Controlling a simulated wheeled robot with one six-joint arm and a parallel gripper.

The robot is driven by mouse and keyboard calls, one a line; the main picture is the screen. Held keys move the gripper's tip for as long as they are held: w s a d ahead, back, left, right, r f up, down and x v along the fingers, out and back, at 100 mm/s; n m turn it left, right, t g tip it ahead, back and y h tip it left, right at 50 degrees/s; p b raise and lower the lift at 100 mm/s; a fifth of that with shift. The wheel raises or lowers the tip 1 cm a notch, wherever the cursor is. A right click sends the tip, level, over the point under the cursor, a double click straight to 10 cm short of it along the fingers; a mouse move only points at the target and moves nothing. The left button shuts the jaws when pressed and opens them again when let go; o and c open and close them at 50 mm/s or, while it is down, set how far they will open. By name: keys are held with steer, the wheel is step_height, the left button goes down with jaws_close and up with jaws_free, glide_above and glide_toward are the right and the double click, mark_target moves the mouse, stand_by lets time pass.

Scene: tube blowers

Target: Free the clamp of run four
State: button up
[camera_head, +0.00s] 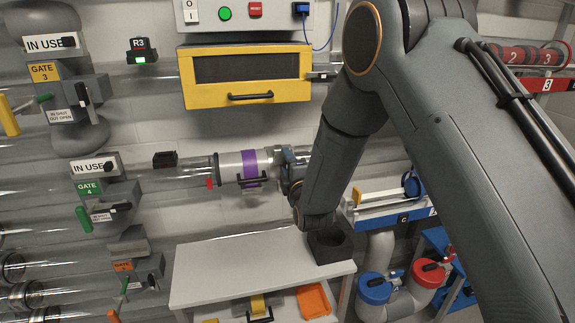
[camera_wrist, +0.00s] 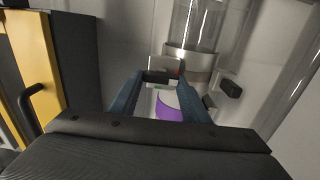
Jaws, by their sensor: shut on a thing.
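The run four tube (camera_head: 185,178) runs level beside the green GATE 4 sign (camera_head: 88,188), which carries an IN USE plate (camera_head: 95,165). On its right is a pale metal sleeve with a purple band (camera_head: 250,163) and a black handle below. The purple band also shows between my fingers in the wrist view (camera_wrist: 172,107). My gripper (camera_head: 287,168) is at the sleeve's right end, partly hidden by my arm. In the wrist view its blue fingers (camera_wrist: 160,82) are shut on a small grey-and-black block (camera_wrist: 163,66), apparently the clamp. Its far side is hidden.
A yellow-framed box (camera_head: 245,76) hangs above the sleeve; its yellow edge is close on the left in the wrist view (camera_wrist: 35,62). GATE 3 (camera_head: 45,72) is at upper left.

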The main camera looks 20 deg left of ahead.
stand_by(0.3)
steer(key=o, duration=1)
steer(key=shift+o, duration=0.2)
steer(key=shift+s, duration=0.1)
steer(key=b+v, duration=0.1)
steer(key=v, duration=0.6)
steer(key=shift+s+d+b, duration=0.2)
steer(key=shift+s+b, duration=0.1)
